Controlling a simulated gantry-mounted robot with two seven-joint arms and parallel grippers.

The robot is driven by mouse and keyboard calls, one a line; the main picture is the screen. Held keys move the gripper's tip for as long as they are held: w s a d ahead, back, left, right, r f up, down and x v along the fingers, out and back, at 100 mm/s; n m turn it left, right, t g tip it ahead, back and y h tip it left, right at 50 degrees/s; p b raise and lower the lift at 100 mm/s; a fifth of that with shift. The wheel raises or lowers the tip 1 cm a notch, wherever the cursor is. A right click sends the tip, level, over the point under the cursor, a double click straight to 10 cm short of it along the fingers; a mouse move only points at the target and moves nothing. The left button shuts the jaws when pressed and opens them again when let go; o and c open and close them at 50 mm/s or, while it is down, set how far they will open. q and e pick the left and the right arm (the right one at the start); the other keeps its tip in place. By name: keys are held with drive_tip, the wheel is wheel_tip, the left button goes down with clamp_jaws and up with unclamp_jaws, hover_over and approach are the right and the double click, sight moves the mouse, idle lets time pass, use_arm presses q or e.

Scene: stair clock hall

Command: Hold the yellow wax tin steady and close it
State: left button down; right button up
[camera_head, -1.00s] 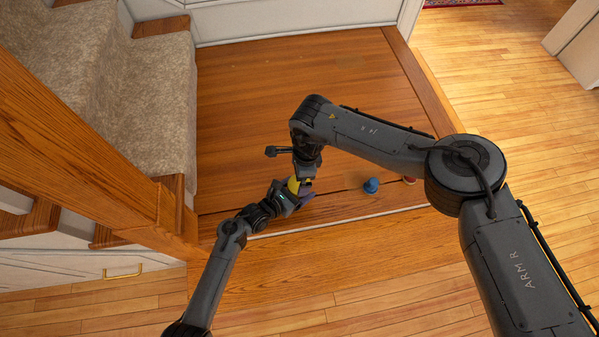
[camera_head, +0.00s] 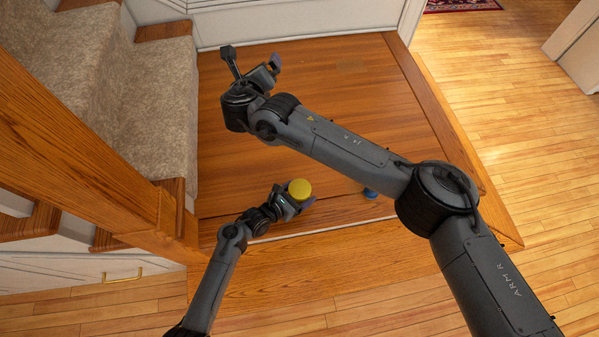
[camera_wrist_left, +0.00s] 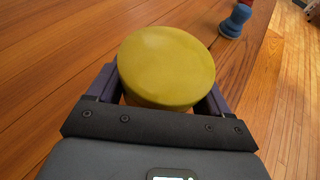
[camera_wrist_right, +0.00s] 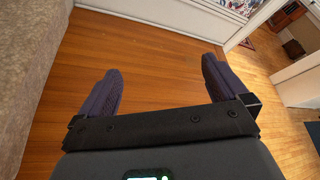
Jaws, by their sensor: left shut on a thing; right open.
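The yellow wax tin (camera_head: 299,188) is upright at the front of the wooden landing. In the left wrist view the tin (camera_wrist_left: 166,65) shows a smooth round yellow top lying over it, with no opening visible. My left gripper (camera_head: 297,199) is shut on the tin, with one finger on each side of it. The tin's underside is hidden. My right gripper (camera_head: 275,66) is open and empty at the back left of the landing, well away from the tin. Its two fingers (camera_wrist_right: 160,88) stand wide apart with only bare boards between them in the right wrist view.
A blue knobbed object (camera_wrist_left: 234,22) stands right of the tin near the landing's front edge, partly behind my right arm in the head view. A red thing shows beyond it. Carpeted stairs (camera_head: 150,90) and a wooden rail (camera_head: 90,150) border the left. The landing's middle is clear.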

drive_tip(key=s+d+m+g+h, duration=0.3)
drive_tip(key=d+m, duration=0.1)
drive_tip(key=m, duration=0.4)
drive_tip(key=m+g+y, duration=0.3)
drive_tip(key=m+g, duration=0.7)
drive_tip(key=g, duration=0.1)
hover_over(299, 188)
wheel_tip(299, 188, down, 21)
drive_tip(key=shift+d+f, duration=0.1)
drive_tip(key=shift+f, duration=0.05)
drive_tip(key=shift+f, duration=0.1)
drive_tip(key=shift+f, duration=3.9)
